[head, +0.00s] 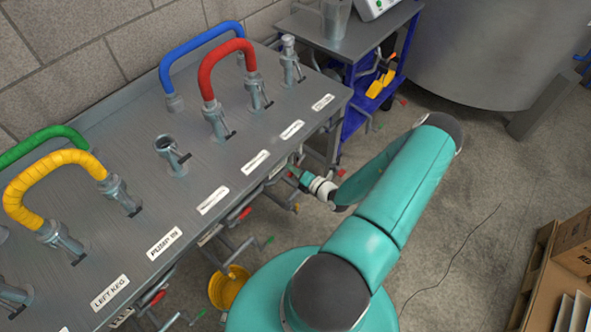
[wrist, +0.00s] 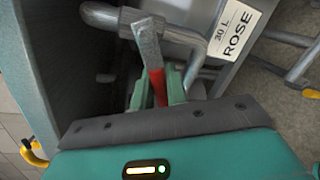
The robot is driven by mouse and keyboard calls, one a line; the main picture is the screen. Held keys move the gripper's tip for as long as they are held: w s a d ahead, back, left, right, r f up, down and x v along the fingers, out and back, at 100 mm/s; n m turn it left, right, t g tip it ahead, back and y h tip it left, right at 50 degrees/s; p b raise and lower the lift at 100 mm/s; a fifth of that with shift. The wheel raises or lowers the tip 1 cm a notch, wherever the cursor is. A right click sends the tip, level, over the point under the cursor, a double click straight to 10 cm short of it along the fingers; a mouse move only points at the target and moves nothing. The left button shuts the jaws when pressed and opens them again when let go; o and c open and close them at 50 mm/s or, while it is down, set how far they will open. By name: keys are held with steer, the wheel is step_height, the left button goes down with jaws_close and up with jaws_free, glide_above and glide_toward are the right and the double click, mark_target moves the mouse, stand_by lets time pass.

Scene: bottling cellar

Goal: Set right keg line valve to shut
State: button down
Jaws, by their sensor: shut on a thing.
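My gripper (wrist: 158,84) is shut on a red-ended valve lever (wrist: 150,45), with one green finger on each side of the red grip. The lever's flat grey part runs up from the jaws to a grey pipe (wrist: 185,42) with a bend. In the head view my gripper (head: 297,175) is at the front of the steel bench (head: 130,165), below its front edge near the right end. The lever is hidden there by the bench and my gripper. I cannot read a label naming this valve as the right keg line.
A label reading "30 L ROSE" (wrist: 236,30) is beside the pipe. Other levers and pipes stick out under the bench front. A yellow bucket (head: 230,287) stands on the floor. Red (head: 208,75), blue (head: 168,65), yellow (head: 20,190) and green hoses loop above the bench.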

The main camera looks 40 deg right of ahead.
steer(key=r+m, duration=0.1)
steer(key=m, duration=0.1)
steer(key=r+m+y, duration=0.1)
steer(key=m, duration=0.1)
steer(key=shift+a+r+m, duration=0.25)
steer(key=shift+a+m, duration=0.05)
steer(key=shift+a, duration=0.05)
stand_by(0.3)
steer(key=c, duration=1.5)
jaws_free()
steer(key=s+r, duration=0.1)
steer(key=s, duration=0.3)
steer(key=s+d, duration=0.1)
steer(key=s, duration=0.4)
steer(key=s+r, duration=0.1)
steer(key=s, duration=0.3)
steer(key=shift+s+d+r, duration=0.15)
steer(key=shift+s+r, duration=0.1)
steer(key=shift+r, duration=0.1)
